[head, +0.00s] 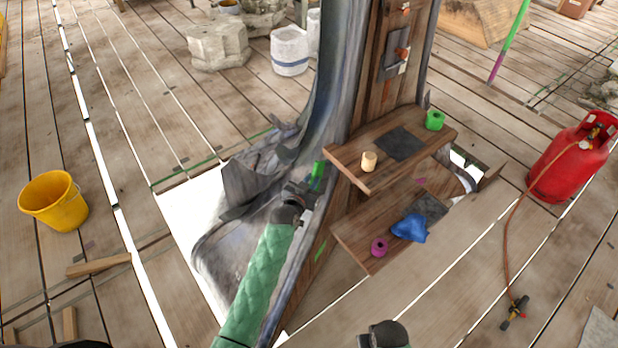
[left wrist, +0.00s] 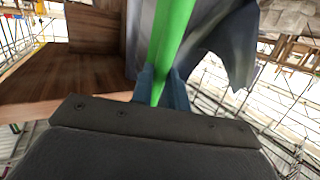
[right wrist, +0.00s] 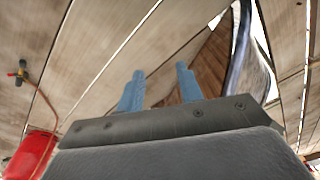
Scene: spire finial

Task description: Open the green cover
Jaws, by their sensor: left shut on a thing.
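A narrow bright green piece (head: 317,176), which looks like the green cover or its edge, stands beside the left side of the wooden post. My left gripper (head: 309,188) is shut on it; in the left wrist view the green strip (left wrist: 172,40) runs up between the blue fingers (left wrist: 162,88). Its lower end is hidden by the gripper. What it is attached to is not clear. My right gripper (right wrist: 160,88) shows two blue fingers apart with nothing between them. In the head view only part of the right arm shows at the bottom edge.
Two wooden shelves project from the post, the upper (head: 345,155) holding a green roll (head: 435,120) and a tan cylinder (head: 369,161), the lower (head: 350,235) a blue cloth (head: 410,229) and a magenta roll (head: 379,247). A grey sheet (head: 342,70) hangs alongside. A red gas bottle (head: 565,165) stands right.

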